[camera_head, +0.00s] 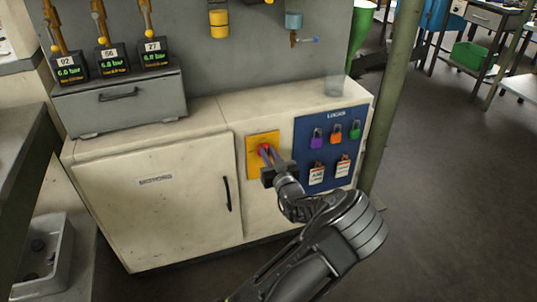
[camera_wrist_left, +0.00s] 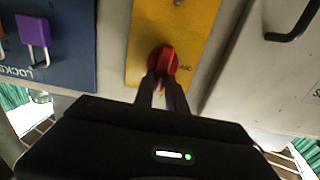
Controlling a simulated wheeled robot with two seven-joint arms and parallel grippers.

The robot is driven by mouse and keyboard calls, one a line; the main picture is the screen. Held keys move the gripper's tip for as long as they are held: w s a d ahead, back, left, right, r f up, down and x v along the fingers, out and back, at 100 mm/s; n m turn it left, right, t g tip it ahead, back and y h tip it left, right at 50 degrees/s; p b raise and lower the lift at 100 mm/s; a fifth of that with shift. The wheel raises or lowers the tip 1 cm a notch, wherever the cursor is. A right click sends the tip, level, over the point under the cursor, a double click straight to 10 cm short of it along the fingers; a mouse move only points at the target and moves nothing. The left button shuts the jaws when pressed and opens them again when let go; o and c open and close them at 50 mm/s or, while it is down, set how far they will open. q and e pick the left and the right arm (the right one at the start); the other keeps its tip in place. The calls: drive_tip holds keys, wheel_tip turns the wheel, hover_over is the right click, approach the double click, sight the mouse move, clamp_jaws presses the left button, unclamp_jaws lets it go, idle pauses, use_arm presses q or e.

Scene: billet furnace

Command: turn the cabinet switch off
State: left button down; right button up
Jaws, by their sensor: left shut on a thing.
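The cabinet switch is a red rotary knob (camera_wrist_left: 163,60) on a yellow plate (camera_head: 256,148) on the cabinet front (camera_head: 160,205). My left gripper (camera_head: 266,153) reaches the red knob from the front right, and its fingers cover part of it in the head view. In the left wrist view, the two fingertips (camera_wrist_left: 161,82) are close together on the red knob and grip it. The marking beside the knob is only partly readable. My right gripper does not show in either view.
A blue lockout board (camera_head: 328,150) with padlocks and tags is mounted right of the switch. A black door handle (camera_head: 227,193) is to the left. A grey drawer box (camera_head: 120,100) stands on the cabinet. A green post (camera_head: 392,100) rises at the right, with open floor beyond.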

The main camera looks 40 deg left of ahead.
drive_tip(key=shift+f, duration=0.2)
use_arm(q)
drive_tip(key=shift+s+a+f+n+b, duration=0.25)
drive_tip(key=shift+f+n+b, duration=0.1)
drive_tip(key=shift+n+b, duration=2.9)
drive_tip(key=shift+s+a+f+n+b, duration=0.1)
drive_tip(key=shift+s+f+n+b, duration=0.25)
drive_tip(key=shift+n+b, duration=2.9)
drive_tip(key=shift+s+a+f+n+b, duration=0.2)
drive_tip(key=shift+f+n+b, duration=0.15)
drive_tip(key=shift+n+b, duration=2.9)
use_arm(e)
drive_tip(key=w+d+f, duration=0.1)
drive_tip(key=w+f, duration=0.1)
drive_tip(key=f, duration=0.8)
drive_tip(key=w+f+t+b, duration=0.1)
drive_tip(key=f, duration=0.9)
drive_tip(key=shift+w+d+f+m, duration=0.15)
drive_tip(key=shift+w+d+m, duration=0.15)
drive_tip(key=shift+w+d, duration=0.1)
use_arm(q)
drive_tip(key=shift+m, duration=0.65)
drive_tip(key=c, duration=1.4)
unclamp_jaws()
drive_tip(key=shift+o, duration=0.2)
drive_tip(key=shift+d+r, duration=0.1)
